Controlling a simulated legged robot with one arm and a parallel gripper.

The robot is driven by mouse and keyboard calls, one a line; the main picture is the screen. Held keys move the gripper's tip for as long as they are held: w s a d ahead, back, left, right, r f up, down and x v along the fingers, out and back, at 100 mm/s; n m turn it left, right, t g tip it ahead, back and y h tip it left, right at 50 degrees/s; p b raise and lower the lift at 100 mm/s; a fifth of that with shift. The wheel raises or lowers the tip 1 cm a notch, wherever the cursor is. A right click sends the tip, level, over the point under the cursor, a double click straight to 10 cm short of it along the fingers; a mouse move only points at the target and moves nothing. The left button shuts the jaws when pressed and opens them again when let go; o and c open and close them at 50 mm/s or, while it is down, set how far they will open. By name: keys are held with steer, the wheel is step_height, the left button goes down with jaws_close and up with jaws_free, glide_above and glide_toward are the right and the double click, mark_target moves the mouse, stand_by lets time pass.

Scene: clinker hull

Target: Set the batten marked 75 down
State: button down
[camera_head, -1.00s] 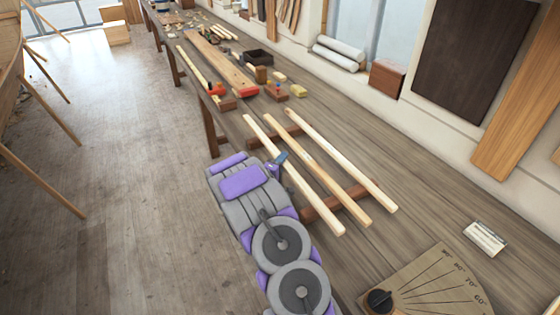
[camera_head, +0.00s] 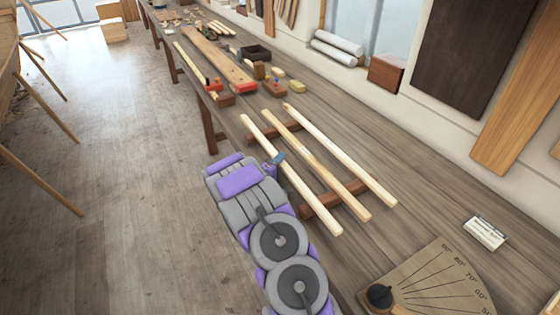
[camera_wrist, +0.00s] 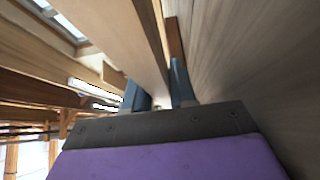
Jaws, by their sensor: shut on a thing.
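My gripper (camera_head: 277,161) is shut on the leftmost of three pale wooden battens (camera_head: 300,185), gripping it partway along its length in the head view. In the wrist view the held batten (camera_wrist: 135,45) runs away between the two blue fingers (camera_wrist: 155,88). The middle batten (camera_head: 315,160) and the right batten (camera_head: 345,160) lie roughly parallel to it across two reddish-brown wooden bearers. I cannot read a number on any batten. Whether the held batten touches the bearers is not clear.
The near bearer (camera_head: 322,206) crosses under the battens on the long workbench (camera_head: 430,205). A protractor-like angle board (camera_head: 440,285) and a small white card (camera_head: 484,233) lie at the near right. Tools and wood blocks (camera_head: 275,88) lie farther along.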

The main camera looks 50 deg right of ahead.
steer(key=shift+a, duration=0.45)
steer(key=c, duration=1.3)
jaws_free()
steer(key=shift+d+f, duration=0.1)
steer(key=shift+f, duration=0.05)
steer(key=o, duration=0.5)
steer(key=shift+d+f, duration=0.1)
steer(key=shift+d, duration=0.25)
steer(key=shift+c, duration=0.2)
steer(key=shift+a, duration=0.55)
steer(key=p+v, duration=0.3)
steer(key=v, duration=1.3)
steer(key=shift+s+a, duration=0.15)
steer(key=shift+a, duration=0.1)
